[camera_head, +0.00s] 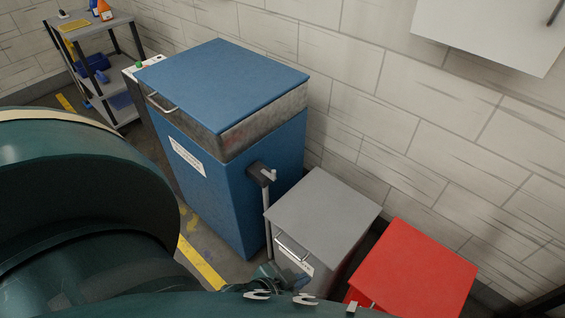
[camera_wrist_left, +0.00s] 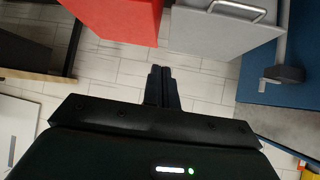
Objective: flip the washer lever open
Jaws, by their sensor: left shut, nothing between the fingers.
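The blue washer (camera_head: 205,175) stands against the wall in the head view, with a blue lid and a grey metal band. Its lever (camera_head: 267,215) is a grey bar on the right side, hanging down from a dark pivot block (camera_head: 258,173). In the left wrist view the lever (camera_wrist_left: 281,45) and pivot block (camera_wrist_left: 290,74) show at the right, beside the washer (camera_wrist_left: 300,30). My left gripper (camera_wrist_left: 161,72) is shut and empty, apart from the lever. In the head view its fingertips are not clear behind my teal arm. My right gripper is not in view.
A grey bin (camera_head: 325,208) with a handle and a red bin (camera_head: 415,270) stand right of the washer, close to the lever. A shelf cart (camera_head: 105,75) stands at the back left. A white wall box (camera_head: 490,30) hangs at the upper right.

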